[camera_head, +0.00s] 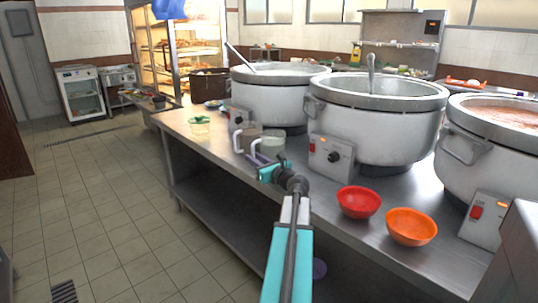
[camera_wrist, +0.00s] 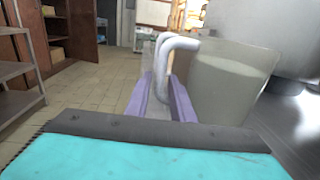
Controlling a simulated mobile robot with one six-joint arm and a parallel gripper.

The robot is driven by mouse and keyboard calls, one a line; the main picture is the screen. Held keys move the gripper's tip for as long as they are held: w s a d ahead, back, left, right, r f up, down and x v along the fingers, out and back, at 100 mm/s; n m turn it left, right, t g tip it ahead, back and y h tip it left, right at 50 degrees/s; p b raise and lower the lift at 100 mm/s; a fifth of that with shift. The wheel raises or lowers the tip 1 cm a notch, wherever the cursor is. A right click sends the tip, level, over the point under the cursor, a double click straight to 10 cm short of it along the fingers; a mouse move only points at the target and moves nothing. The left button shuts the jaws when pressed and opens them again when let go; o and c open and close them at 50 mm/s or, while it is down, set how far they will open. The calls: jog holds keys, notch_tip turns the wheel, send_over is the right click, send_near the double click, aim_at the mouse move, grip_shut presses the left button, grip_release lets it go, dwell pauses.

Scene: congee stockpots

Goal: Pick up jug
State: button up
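A clear jug (camera_head: 271,146) with pale contents and a white handle stands on the steel counter, in front of the pots. In the wrist view the jug (camera_wrist: 228,88) is close, right of centre, and its white handle (camera_wrist: 180,44) curves toward my gripper. My gripper (camera_wrist: 161,96) is open, with its two purple fingers on either side of the lower handle. I see a gap beside the handle; whether a finger touches it I cannot tell. In the head view my gripper (camera_head: 260,158) is at the jug's near left side. The lower part of the jug is partly hidden there.
A red bowl (camera_head: 358,201) and an orange bowl (camera_head: 411,226) sit near the counter's front edge. The tiled floor (camera_head: 110,200) is open at left.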

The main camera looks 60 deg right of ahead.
jog(key=shift+x, duration=2.65)
grip_shut()
jog(key=shift+r, duration=0.1)
